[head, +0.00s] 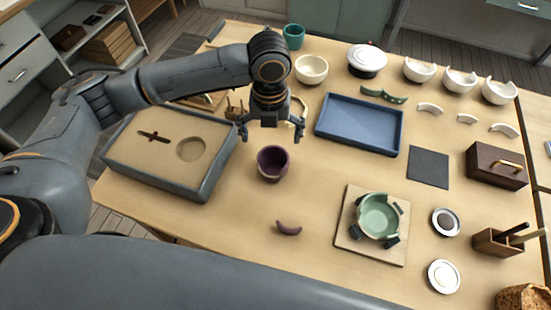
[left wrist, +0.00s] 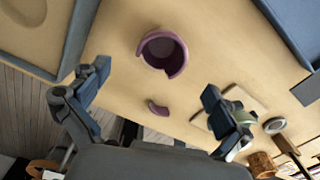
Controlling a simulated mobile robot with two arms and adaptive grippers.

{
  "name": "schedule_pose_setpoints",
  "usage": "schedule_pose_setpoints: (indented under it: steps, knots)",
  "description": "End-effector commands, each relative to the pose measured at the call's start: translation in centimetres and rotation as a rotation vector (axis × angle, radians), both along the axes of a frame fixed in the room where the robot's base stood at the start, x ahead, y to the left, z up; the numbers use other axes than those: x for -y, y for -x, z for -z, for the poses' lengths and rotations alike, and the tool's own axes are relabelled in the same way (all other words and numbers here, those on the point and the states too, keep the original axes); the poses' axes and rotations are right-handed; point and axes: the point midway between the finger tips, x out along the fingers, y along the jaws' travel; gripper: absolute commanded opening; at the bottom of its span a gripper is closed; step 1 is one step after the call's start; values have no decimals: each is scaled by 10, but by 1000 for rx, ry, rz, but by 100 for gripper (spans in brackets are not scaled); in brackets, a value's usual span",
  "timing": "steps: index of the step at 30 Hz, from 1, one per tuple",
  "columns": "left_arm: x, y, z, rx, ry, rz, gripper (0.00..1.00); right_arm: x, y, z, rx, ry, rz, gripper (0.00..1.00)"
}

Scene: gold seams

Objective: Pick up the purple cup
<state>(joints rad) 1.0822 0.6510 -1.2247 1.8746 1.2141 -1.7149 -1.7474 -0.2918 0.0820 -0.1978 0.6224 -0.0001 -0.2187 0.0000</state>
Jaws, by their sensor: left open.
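The purple cup (head: 272,165) stands upright on the wooden table, with a gap in its rim. It also shows in the left wrist view (left wrist: 148,58), at the upper middle. A curved purple shard (head: 289,228) lies apart on the table, nearer to me; the left wrist view shows it too (left wrist: 157,108). My left gripper (head: 271,130) is open and empty, pointing down, just beyond the cup in the head view. In the left wrist view its fingers (left wrist: 146,96) are spread wide, with nothing between them. My right gripper is not in view.
A sand-filled grey tray (head: 160,189) is left of the cup and a blue tray (head: 360,149) is to the right. A green cracked bowl (head: 379,222) sits in a holder on a board (head: 355,246). Bare table surrounds the cup and shard.

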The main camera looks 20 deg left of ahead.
Motion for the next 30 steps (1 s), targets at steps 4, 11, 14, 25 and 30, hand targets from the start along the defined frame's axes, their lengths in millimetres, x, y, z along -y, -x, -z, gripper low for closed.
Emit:
schedule_pose_setpoints:
  steps: [4, 11, 14, 25, 30]
  knots:
    - [0, 0, 28, -2, 0, 0, 100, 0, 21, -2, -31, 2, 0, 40]
    - [1, 0, 48, 1, 1, 0, 100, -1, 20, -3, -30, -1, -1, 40]
    - [2, 1, 57, -2, 1, -1, 100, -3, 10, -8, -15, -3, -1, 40]
    - [6, 1, 100, 2, -1, 0, 100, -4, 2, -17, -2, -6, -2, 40]
    - [6, 1, 100, 2, -1, 1, 100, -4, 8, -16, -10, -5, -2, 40]
